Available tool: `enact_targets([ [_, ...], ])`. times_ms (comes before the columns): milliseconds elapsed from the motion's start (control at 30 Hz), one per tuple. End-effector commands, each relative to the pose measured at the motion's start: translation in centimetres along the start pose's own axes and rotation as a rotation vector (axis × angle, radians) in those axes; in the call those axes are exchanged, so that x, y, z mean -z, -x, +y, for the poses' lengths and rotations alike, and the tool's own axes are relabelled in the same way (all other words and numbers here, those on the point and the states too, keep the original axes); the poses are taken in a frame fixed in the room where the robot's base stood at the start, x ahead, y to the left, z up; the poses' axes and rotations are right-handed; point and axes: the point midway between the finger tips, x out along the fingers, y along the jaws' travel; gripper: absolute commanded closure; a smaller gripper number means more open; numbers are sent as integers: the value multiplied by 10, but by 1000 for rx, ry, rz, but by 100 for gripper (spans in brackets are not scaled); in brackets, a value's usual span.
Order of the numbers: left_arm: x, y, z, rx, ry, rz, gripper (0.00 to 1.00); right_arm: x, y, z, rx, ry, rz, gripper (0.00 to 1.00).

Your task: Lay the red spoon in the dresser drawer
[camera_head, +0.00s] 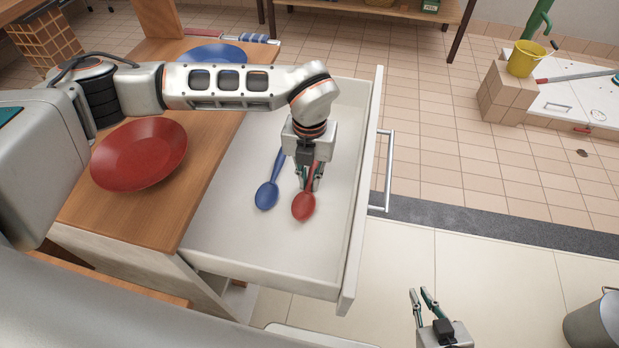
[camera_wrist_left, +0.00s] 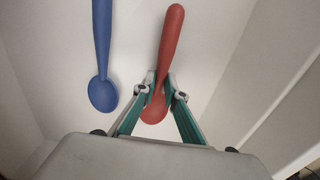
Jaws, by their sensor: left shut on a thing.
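The red spoon (camera_head: 304,206) is in the open dresser drawer (camera_head: 342,215), on the right of a blue spoon (camera_head: 267,194). My left gripper (camera_head: 309,187) is low inside the drawer and shut on the red spoon. In the left wrist view the fingertips (camera_wrist_left: 157,88) close around the red spoon (camera_wrist_left: 169,40) near its bowl. The blue spoon (camera_wrist_left: 103,60) lies apart on the left there. I cannot tell whether the red spoon touches the drawer floor. My right gripper (camera_head: 423,293) is outside the drawer at the lower right, open and empty.
A red plate (camera_head: 138,154) and a blue plate (camera_head: 213,53) sit on the wooden dresser top (camera_head: 160,215). The drawer's handle (camera_head: 389,170) faces the open floor. A yellow bucket (camera_head: 523,60) stands at the upper right. The drawer's front part is clear.

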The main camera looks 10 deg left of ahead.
Motion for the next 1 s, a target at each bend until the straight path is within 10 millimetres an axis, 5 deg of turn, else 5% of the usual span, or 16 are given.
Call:
enact_targets([
  [200,0,-4,0,0,-1,1,100,0,0,0,0,0,0,89],
  [233,0,-3,0,0,-1,0,81,0,0,0,0,0,0,89],
  [300,0,-3,0,0,-1,0,72,0,0,0,0,0,0,89],
  [667,0,0,0,0,-1,-1,72,1,0,0,1,0,1,89],
  [1000,-2,57,0,1,-1,-6,72,8,2,0,2,-5,8,89],
])
